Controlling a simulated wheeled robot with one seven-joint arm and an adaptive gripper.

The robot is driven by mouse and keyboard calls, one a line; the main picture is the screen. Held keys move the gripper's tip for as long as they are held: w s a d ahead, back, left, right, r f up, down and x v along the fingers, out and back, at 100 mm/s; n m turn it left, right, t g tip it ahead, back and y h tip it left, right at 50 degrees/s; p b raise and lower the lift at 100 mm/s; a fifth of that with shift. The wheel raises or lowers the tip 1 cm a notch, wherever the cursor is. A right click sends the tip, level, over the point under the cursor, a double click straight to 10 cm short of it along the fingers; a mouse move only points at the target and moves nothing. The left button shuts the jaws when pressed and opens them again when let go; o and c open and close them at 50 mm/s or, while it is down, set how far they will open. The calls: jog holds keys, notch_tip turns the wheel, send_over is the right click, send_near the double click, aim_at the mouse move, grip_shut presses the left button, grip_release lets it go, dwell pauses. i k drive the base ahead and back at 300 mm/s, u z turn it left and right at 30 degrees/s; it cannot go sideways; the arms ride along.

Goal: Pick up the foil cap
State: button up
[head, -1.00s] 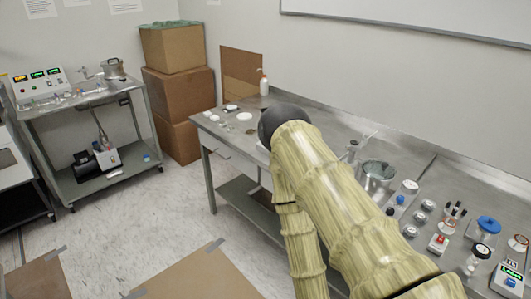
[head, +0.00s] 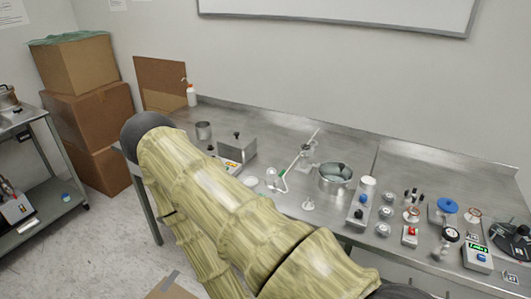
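I cannot make out the foil cap for sure in the head view. The steel bench (head: 380,185) runs from the upper left to the right edge and holds many small items. My bamboo-textured arm crosses the lower left of the view, ending in a dark rounded joint over the bench's left end. It hides that end and part of the front edge. My gripper is not in view. A small pale item (head: 308,204) stands on the bench's front edge, too small to tell what it is.
On the bench stand a metal cup (head: 203,131), a metal box (head: 238,149), a clamp stand with glassware (head: 304,152), a steel pot (head: 337,180), and knobbed devices (head: 358,205) at right. A bottle (head: 191,95) is at the back left. Boxes (head: 88,120) are stacked left.

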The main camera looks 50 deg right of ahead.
aim_at(271, 171)
jog(key=z, duration=0.45)
jog(key=i, duration=0.65)
jog(key=z, duration=0.7)
